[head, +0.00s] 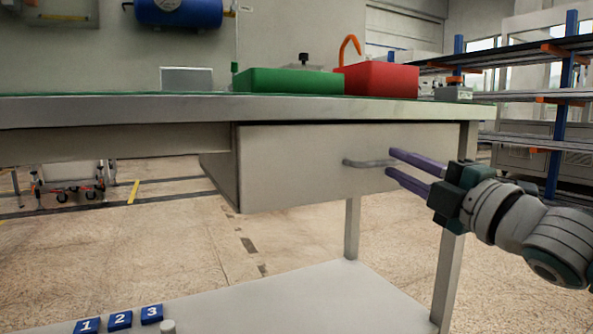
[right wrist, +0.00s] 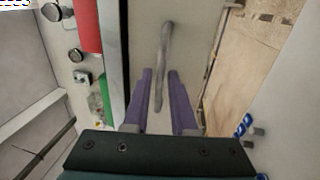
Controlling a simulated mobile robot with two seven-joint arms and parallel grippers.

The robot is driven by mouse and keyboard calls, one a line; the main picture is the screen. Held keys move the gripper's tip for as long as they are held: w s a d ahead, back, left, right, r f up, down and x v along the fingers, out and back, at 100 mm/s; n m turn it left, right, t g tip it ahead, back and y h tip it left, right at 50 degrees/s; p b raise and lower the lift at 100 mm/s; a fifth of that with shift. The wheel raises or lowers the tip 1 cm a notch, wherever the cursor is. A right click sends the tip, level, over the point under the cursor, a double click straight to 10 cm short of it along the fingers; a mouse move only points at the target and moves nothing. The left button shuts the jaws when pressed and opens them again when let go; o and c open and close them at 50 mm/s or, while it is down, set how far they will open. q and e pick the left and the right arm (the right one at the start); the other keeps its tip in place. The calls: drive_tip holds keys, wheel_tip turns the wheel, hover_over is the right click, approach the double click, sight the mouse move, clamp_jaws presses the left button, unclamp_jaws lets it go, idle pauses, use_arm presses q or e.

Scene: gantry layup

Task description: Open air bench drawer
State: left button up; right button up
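The bench drawer (head: 300,165) hangs under the tabletop, a pale box front with a grey bar handle (head: 368,163). The drawer front looks closed against the bench, though its depth is hard to judge. My right gripper (head: 390,162) comes in from the right, its two purple fingers pointing at the handle. In the right wrist view the fingers (right wrist: 160,72) are spread apart, with the lower end of the handle (right wrist: 163,65) lined up between or just beyond their tips. Contact is not clear. My left gripper is not in view.
The bench top (head: 200,108) carries a green bin (head: 288,80), a red bin (head: 380,79) and small items. A lower shelf (head: 310,300) holds blue number blocks (head: 120,320). A bench leg (head: 448,280) stands below my right gripper. Shelving (head: 560,110) is at the back right.

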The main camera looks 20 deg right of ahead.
drive_tip(key=shift+x, duration=1.1)
drive_tip(key=shift+c, duration=0.3)
clamp_jaws()
idle(0.4)
